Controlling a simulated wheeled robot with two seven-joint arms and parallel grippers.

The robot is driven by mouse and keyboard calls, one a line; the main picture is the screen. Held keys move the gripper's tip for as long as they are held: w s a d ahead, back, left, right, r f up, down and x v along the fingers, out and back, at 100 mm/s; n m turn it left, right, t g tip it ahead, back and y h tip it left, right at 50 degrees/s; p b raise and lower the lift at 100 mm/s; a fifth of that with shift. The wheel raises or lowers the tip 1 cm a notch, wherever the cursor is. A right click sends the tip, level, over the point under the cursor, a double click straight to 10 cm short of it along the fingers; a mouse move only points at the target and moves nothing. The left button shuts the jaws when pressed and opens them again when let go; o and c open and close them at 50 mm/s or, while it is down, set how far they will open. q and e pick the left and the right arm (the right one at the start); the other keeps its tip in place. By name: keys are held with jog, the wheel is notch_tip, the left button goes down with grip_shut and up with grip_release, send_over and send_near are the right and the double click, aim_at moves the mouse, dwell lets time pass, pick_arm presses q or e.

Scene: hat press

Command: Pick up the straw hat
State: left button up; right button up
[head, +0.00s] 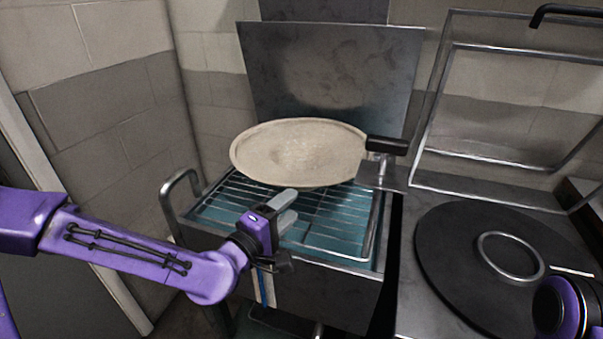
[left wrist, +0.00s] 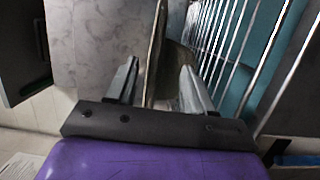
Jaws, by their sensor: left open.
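The straw hat (head: 300,150) is a pale beige, wide oval with a low bump in its middle. It lies tilted above the wire rack, in front of the upright metal plate. My left gripper (head: 291,206) is open, just below the hat's near brim in the head view. In the left wrist view, the brim of the hat (left wrist: 155,50) shows nearly edge-on, ahead of and between the open fingers (left wrist: 160,72). I cannot tell whether a finger touches it. My right gripper is out of view; part of my right arm shows at the lower right.
The wire rack (head: 225,205) sits over a teal basin with a metal handle at its left. An upright metal plate (head: 335,70) stands behind. A black handle (head: 387,145) juts right of the hat. A round black lid (head: 455,250) lies on the right counter, below a metal frame.

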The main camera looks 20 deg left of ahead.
aim_at(306, 192)
pick_arm(q)
jog(key=x, duration=0.8)
jog(key=shift+b, duration=0.4)
jog(key=shift+c, duration=1)
grip_shut()
